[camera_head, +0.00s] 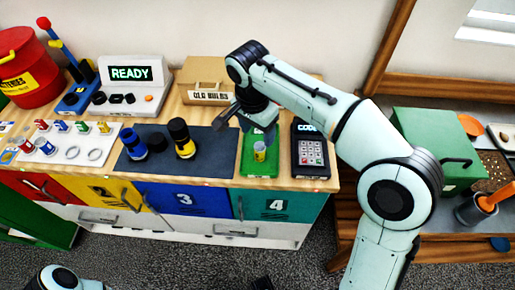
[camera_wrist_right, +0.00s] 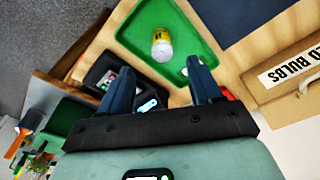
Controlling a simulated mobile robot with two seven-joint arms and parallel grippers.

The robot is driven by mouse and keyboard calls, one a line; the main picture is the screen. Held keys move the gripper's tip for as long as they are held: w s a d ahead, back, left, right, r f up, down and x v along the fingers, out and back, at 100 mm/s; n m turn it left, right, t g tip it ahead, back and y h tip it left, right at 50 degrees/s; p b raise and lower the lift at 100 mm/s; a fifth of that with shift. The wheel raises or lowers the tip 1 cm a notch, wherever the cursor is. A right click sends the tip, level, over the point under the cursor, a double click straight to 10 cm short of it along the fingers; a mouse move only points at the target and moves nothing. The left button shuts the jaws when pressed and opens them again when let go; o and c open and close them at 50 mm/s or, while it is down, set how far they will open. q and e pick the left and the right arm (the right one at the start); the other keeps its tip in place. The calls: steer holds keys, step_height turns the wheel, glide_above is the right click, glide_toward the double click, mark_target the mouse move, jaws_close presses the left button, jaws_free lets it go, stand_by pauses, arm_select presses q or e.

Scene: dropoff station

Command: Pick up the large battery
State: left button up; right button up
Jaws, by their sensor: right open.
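The large battery (camera_head: 259,151) is a short yellow cylinder with a pale end. It stands or lies in the green tray (camera_head: 247,168) near the table's front right. In the right wrist view the battery (camera_wrist_right: 162,44) shows beyond the fingers, inside the tray's rim (camera_wrist_right: 125,33). My right gripper (camera_head: 246,124) is above the back of the tray, open and empty. In the right wrist view its two dark fingers (camera_wrist_right: 160,72) are apart, and the battery is clear of them. A small white item (camera_wrist_right: 185,72) in the tray is partly hidden by a finger. My left gripper is not seen.
A keypad device (camera_head: 311,152) stands close right of the tray. A dark mat (camera_head: 212,161) with blue and yellow-black cylinders lies left. An old-bulbs box (camera_head: 205,77) stands behind. A red batteries bin (camera_head: 28,70) is far left. A green box (camera_head: 425,135) is on the right table.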

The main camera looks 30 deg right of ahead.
mark_target(260, 145)
steer(key=f, duration=0.4)
steer(key=shift+d+f+b, duration=0.15)
steer(key=shift+d+b, duration=0.1)
steer(key=shift+b, duration=0.1)
steer(key=f, duration=0.3)
steer(key=w+d+f, duration=0.1)
steer(key=f, duration=0.1)
steer(key=shift+f+b, duration=0.25)
steer(key=shift+b, duration=0.15)
jaws_close()
